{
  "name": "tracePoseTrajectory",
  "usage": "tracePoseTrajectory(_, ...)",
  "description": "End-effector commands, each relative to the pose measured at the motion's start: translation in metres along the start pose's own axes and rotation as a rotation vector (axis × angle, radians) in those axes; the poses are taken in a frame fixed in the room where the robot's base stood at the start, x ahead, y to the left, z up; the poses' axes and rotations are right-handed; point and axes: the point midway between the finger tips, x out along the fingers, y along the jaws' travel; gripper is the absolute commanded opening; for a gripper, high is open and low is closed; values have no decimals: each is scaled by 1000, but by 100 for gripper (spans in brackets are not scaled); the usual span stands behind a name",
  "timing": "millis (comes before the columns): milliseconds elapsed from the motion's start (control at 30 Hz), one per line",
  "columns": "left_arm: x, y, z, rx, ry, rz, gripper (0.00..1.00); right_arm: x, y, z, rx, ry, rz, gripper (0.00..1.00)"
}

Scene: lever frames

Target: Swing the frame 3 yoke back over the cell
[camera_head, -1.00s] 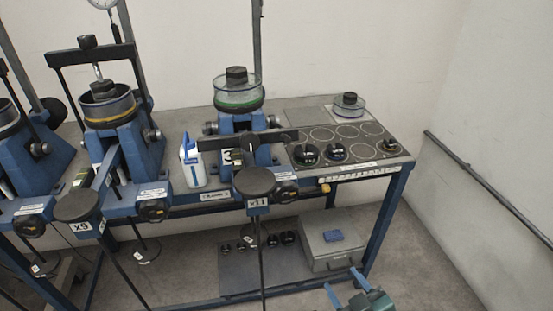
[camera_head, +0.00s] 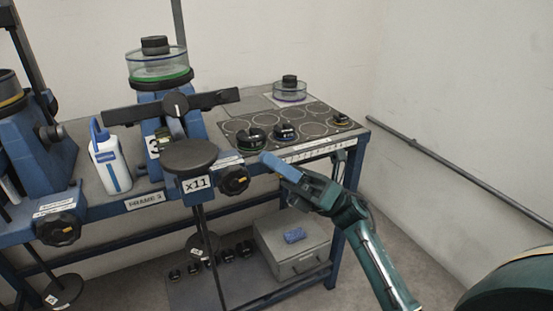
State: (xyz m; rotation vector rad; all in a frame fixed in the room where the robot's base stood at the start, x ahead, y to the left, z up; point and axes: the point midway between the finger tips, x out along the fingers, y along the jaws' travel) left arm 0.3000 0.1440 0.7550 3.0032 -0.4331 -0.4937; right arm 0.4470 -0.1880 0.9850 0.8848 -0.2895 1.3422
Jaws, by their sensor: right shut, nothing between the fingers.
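Frame 3 (camera_head: 155,115) is a blue stand marked 3. Its cell (camera_head: 158,65) is a clear round dish with a green ring and a dark cap on top. The frame 3 yoke is a dark crossbar (camera_head: 128,114) with a round middle knob. It lies across the front of the stand, below and in front of the cell, not over it. My right gripper (camera_head: 268,163) has blue fingers, shut and empty. It is in front of the bench edge, right of the yoke and the x11 pan. My left gripper is out of view.
The round x11 pan (camera_head: 190,155) stands in front of frame 3, near a black knob (camera_head: 233,180). A white bottle (camera_head: 110,163) stands left of the stand. A dark tray (camera_head: 317,112) with several weights lies right. A grey box (camera_head: 290,265) is below.

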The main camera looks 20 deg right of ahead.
Motion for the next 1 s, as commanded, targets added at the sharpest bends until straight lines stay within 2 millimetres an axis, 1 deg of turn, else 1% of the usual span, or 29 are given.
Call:
tracePoseTrajectory(33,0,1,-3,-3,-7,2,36,14,2,3,-1,-3,5,0)
tracePoseTrajectory(200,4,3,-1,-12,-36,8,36,52,2,3,2,-3,5,0)
tracePoseTrajectory(300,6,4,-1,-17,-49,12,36,71,2,2,2,-3,4,0)
tracePoseTrajectory(400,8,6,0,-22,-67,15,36,81,2,16,0,-3,1,0)
tracePoseTrajectory(600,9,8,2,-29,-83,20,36,92,1,27,3,-3,1,0)
tracePoseTrajectory(833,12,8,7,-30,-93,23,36,93,0,28,4,-3,0,0)
tracePoseTrajectory(1000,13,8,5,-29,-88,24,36,93,0,29,4,-4,0,0)
